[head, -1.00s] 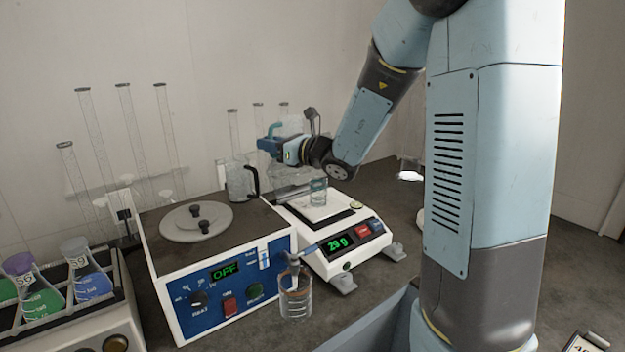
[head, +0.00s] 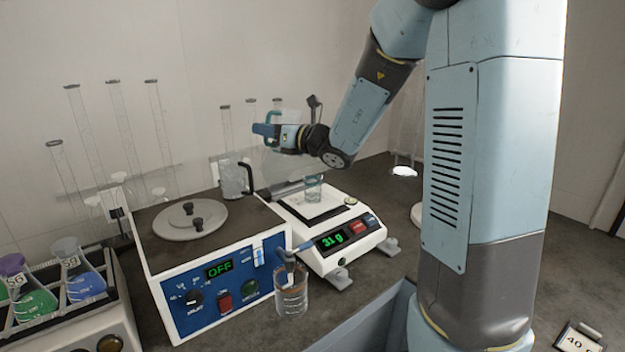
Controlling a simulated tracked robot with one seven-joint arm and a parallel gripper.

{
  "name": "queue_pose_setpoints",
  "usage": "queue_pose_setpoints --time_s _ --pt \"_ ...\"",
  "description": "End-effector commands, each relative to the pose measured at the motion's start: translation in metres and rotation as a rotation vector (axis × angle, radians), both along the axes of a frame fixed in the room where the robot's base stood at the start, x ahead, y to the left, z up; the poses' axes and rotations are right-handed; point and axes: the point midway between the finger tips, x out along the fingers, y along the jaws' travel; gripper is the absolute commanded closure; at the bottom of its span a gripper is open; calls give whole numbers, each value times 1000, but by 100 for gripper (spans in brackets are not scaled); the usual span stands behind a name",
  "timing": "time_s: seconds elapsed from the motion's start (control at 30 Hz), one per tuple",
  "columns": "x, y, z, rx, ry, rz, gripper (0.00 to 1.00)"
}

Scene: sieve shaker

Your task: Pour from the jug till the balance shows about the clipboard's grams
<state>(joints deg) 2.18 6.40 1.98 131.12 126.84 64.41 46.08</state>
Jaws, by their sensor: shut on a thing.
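My gripper (head: 272,131) is at the back, above and slightly left of the balance, shut on the teal handle of a clear jug (head: 272,116). The jug's body is see-through and partly behind my wrist, so its tilt and contents are hard to tell. A small glass beaker (head: 313,190) stands on the pan of the white balance (head: 325,257). The green display (head: 332,240) reads 31 g. A clipboard (head: 578,340) at the lower right shows 40, with its edge cut off by the frame.
A blue-fronted shaker box (head: 218,297) reading OFF stands left of the balance. A glass with a tool (head: 291,300) stands in front. Another clear jug with a black handle (head: 235,178) is behind the box. Tall glass tubes (head: 122,135) and a flask rack (head: 65,308) are at left.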

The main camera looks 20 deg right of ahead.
Motion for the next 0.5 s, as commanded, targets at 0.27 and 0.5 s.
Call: queue_pose_setpoints --time_s 0.27,0.5 --pt "7 -10 12 116 72 0 100" --pt "13 -21 19 216 137 0 100"
